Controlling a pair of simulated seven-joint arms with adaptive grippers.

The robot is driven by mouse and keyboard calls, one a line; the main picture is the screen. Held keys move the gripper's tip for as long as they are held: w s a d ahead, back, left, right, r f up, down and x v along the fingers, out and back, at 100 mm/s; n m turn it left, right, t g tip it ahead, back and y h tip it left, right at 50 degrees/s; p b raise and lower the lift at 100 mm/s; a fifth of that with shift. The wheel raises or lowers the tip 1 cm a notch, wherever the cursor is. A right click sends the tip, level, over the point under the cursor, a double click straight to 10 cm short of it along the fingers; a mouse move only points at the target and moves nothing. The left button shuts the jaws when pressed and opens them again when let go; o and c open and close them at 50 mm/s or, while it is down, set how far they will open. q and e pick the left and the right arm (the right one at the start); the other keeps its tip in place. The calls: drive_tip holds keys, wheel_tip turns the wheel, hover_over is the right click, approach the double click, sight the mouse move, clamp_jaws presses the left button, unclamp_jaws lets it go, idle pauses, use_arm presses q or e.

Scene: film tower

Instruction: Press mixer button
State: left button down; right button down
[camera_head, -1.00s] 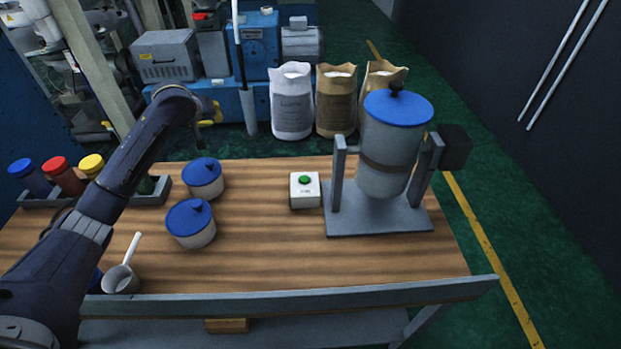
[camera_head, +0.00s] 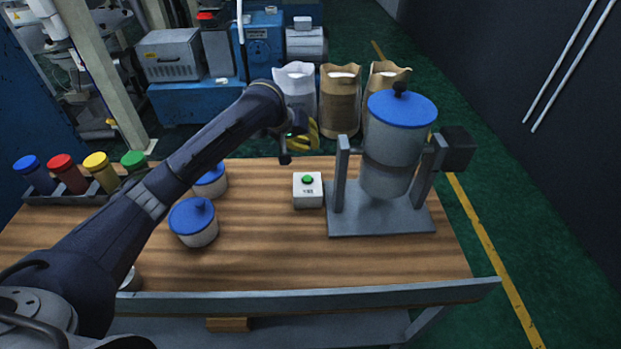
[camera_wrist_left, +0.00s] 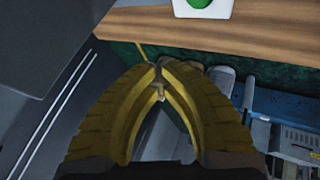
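The mixer button is a green dome (camera_head: 307,180) on a small white box (camera_head: 308,193) on the wooden table. In the left wrist view the white box (camera_wrist_left: 214,10) is cut by the top edge, with part of the green button (camera_wrist_left: 199,3) showing. The mixer (camera_head: 391,140) stands right of the box, a grey drum with a blue lid held in a grey stand. My left gripper (camera_head: 312,137) is behind and above the box, apart from it. Its yellow fingers meet at the tips (camera_wrist_left: 161,68) in the left wrist view, with nothing held between them. My right gripper is not in view.
Two blue-lidded pots (camera_head: 194,222) are left of the box, the rear one partly hidden by my left arm. A rack of coloured-lid jars (camera_head: 68,195) is at the far left. Several sacks (camera_head: 340,100) stand behind the table. The tabletop in front of the box is clear.

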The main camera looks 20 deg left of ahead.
sight(307, 179)
use_arm(q)
drive_tip(key=shift+s+d, duration=0.15)
drive_tip(key=shift+d, duration=0.15)
drive_tip(key=shift+f, duration=4.4)
